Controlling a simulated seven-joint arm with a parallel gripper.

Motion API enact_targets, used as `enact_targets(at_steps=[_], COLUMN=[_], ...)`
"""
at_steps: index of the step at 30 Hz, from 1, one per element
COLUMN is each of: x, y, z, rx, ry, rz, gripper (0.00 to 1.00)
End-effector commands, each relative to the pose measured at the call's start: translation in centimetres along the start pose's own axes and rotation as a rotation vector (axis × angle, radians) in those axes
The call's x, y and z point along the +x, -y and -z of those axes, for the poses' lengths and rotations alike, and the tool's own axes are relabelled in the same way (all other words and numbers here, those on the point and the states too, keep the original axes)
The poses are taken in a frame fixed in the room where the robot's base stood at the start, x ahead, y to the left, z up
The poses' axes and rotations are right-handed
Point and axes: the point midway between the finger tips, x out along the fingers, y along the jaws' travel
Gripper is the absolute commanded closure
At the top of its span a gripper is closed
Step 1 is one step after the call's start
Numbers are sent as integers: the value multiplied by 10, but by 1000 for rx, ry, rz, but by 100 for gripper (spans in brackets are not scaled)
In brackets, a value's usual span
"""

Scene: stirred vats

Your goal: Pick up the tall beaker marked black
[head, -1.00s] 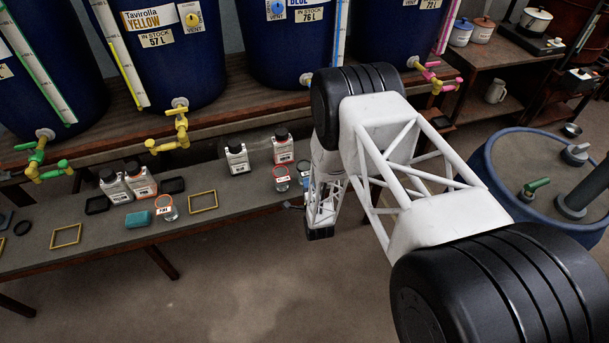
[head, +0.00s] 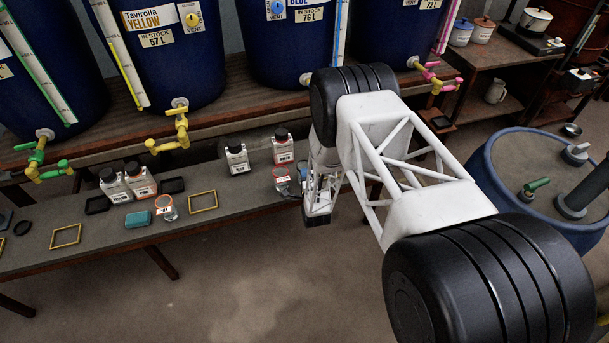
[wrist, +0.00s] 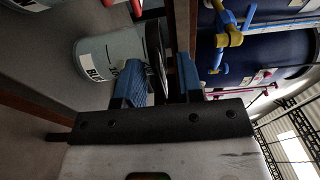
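The tall beaker (wrist: 99,47) is pale and see-through, with a dark rim and a white label whose visible letters begin "BL". It shows sideways in the wrist view, its mouth towards the right. In the head view the beaker (head: 302,168) is mostly hidden by my arm, near the bench's right part. My gripper (wrist: 160,80) has two blue fingers, held apart. The left finger covers part of the beaker's side; the right finger lies past the dark rim. I cannot tell whether either finger touches it. In the head view my fingers are hardly discernible.
A red-rimmed beaker (head: 281,174) stands close left of my gripper. White bottles with black caps (head: 237,158) stand farther along the bench (head: 230,215). A blue-and-yellow tap (wrist: 230,35) sticks out from a blue vat (wrist: 275,75) near the fingers. Open floor lies in front.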

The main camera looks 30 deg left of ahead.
Motion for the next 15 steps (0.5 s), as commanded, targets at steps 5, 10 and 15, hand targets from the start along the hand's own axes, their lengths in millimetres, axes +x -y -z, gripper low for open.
enact_targets(at_steps=[5, 10, 15], x=[0, 0, 0], y=[0, 0, 0], z=[0, 0, 0], rx=[0, 0, 0], ry=[0, 0, 0], rz=[0, 0, 0], gripper=[66, 66, 69])
